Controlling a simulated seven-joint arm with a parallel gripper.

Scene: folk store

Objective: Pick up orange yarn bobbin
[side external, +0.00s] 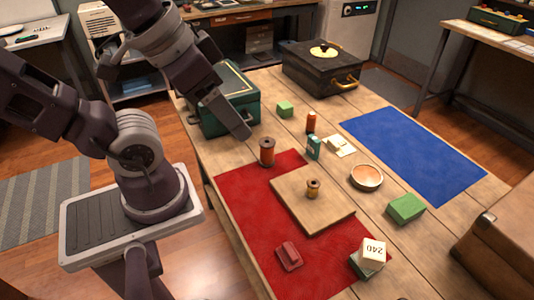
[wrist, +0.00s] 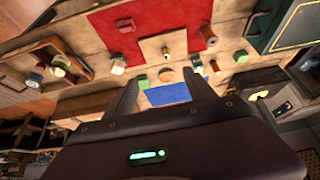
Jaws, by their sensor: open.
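A teal box (side external: 230,105) stands close behind my gripper. A small orange bottle (side external: 311,122), a teal bottle (side external: 313,147) and a green block (side external: 285,109) stand right of the bobbin. A bowl (side external: 367,177) and blue cloth (side external: 415,150) lie farther right.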

